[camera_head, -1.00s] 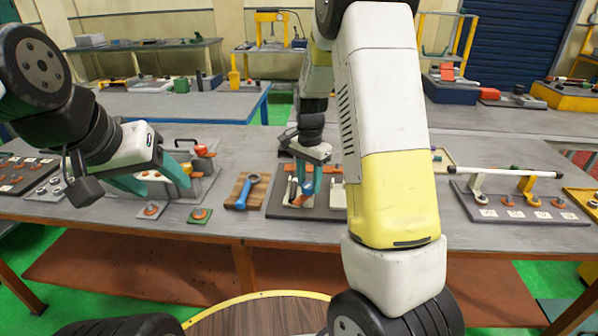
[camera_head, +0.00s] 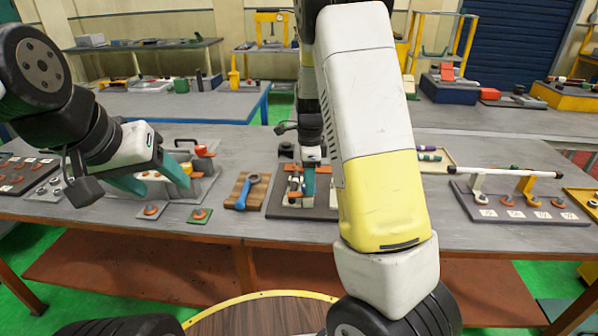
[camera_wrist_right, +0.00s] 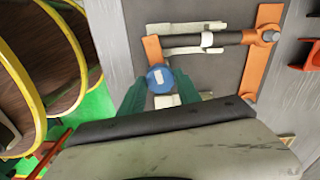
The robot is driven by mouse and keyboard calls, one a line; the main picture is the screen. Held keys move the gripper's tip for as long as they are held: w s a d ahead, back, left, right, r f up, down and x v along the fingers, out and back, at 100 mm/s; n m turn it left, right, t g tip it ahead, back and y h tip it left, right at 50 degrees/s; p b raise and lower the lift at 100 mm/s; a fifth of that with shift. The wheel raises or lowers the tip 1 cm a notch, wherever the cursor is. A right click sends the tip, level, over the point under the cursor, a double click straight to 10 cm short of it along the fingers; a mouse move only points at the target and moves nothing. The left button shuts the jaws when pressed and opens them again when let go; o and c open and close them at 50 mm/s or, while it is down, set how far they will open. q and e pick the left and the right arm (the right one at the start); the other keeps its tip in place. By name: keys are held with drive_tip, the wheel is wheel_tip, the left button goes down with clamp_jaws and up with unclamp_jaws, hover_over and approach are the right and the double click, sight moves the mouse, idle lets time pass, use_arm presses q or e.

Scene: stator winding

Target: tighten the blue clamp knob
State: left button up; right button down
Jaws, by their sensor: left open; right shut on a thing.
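The blue clamp knob (camera_wrist_right: 158,78) is a round blue disc at the lower left of the clamp fixture in the right wrist view. My right gripper (camera_wrist_right: 160,84) has its teal fingers on either side of the knob and is shut on it. The clamp has orange bars (camera_wrist_right: 262,50) and a dark rod (camera_wrist_right: 228,37) on a dark base plate. In the head view my right gripper (camera_head: 308,186) is down at this fixture, and the knob is hard to make out there. My left gripper (camera_head: 160,186) is open at the left, over a grey fixture.
A wrench with a blue handle (camera_head: 251,194) lies on a wooden block left of the clamp. A white rod (camera_head: 505,171) rests on stands at the right. My right arm hides part of the table.

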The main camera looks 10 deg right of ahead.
drive_tip(key=shift+w+r+m, duration=0.2)
drive_tip(key=shift+m, duration=0.2)
drive_tip(key=c, duration=1.1)
unclamp_jaws()
drive_tip(key=shift+o, duration=1.2)
drive_tip(key=shift+s+f, duration=0.1)
drive_tip(key=shift+s, duration=0.05)
wheel_tip(320, 180, up, 8)
drive_tip(key=shift+f, duration=0.1)
